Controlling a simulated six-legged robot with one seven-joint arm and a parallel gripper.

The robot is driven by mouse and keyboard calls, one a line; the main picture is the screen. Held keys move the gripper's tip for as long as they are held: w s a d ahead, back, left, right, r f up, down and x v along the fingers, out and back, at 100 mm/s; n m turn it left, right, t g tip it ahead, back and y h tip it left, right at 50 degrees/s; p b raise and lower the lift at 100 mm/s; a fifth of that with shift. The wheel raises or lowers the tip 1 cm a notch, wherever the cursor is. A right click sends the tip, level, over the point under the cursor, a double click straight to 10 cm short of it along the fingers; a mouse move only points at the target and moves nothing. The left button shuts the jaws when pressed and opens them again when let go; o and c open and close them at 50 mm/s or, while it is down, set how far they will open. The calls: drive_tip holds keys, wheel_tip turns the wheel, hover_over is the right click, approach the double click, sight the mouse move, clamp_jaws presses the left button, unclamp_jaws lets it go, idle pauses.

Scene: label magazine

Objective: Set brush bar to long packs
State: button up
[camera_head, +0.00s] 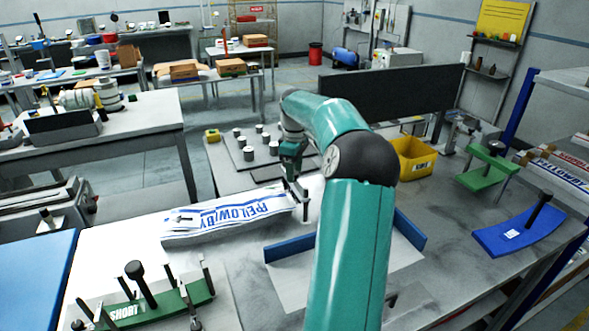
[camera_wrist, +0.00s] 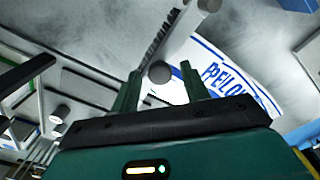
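My gripper (camera_head: 297,190) hangs pointing down at the right end of the stack of white labels with blue lettering (camera_head: 235,212). In the wrist view its two green fingers (camera_wrist: 162,88) are apart. A dark round knob (camera_wrist: 160,72) shows between the fingertips; I cannot tell whether they touch it. A pale bar with dark bristles (camera_wrist: 168,38), which looks like the brush bar, runs away from the knob. The labels (camera_wrist: 225,75) lie to its right. In the head view my arm and gripper hide most of the bar.
A green bar marked SHORT (camera_head: 160,308) with a black handle lies at the lower left. A blue curved piece (camera_head: 515,232) with a black handle and a green piece (camera_head: 488,168) are at right. A yellow bin (camera_head: 415,160) and a blue-edged plate (camera_head: 290,248) flank my arm.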

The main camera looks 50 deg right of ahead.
clamp_jaws()
drive_tip(key=shift+f, duration=1.75)
drive_tip(key=shift+o, duration=0.9)
unclamp_jaws()
wheel_tip(320, 180, up, 14)
